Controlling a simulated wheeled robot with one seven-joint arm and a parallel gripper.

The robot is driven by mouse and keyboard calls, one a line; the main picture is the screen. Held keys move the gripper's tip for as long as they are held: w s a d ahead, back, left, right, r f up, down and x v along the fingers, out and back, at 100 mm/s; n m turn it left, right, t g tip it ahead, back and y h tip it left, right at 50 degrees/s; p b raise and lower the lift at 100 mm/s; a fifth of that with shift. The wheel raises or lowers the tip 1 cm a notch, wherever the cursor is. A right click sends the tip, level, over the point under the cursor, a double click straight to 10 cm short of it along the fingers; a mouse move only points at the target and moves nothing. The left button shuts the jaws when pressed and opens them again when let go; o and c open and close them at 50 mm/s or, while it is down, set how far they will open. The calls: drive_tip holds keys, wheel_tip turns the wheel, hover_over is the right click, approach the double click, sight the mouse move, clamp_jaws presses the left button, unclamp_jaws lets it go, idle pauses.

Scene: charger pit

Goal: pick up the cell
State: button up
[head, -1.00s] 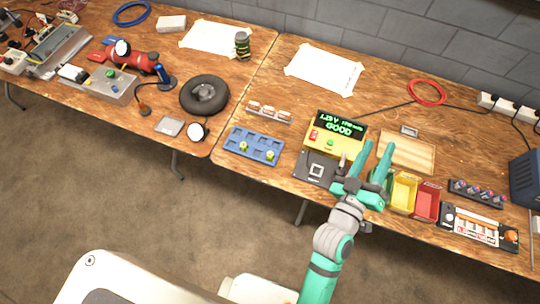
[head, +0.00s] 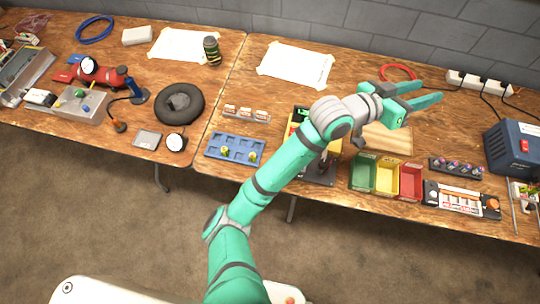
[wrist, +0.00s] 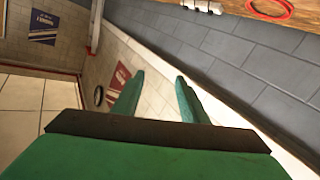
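My gripper (head: 430,92) is open, its two fingers apart and pointing right, above the back right of the bench. In the wrist view the fingers (wrist: 158,78) have nothing between them; wall and floor show beyond. The yellow tester (head: 298,116) is mostly hidden behind my arm, so I cannot tell whether a cell sits in it. Two small yellow-green cell-like pieces stand in the blue tray (head: 236,136), one at its left (head: 224,152) and one at its right (head: 253,157). I cannot tell which is the task's cell.
Green (head: 362,174), yellow (head: 387,178) and red (head: 410,183) bins stand right of the tester. A black rack (head: 456,168), a battery case (head: 462,201) and a blue power box (head: 514,148) lie further right. A wooden board (head: 388,140) lies below my gripper.

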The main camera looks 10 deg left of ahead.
drive_tip(key=a+f+m+g+y, duration=0.2)
drive_tip(key=a+f+g+y, duration=0.15)
drive_tip(key=f, duration=0.35)
drive_tip(key=n+g+y, duration=0.3)
drive_tip(key=g+y, duration=0.3)
drive_tip(key=y, duration=0.5)
hover_over(252, 155)
wheel_tip(252, 155, down, 17)
drive_tip(key=shift+w+a+f, duration=0.1)
drive_tip(key=shift+f, duration=3.2)
clamp_jaws()
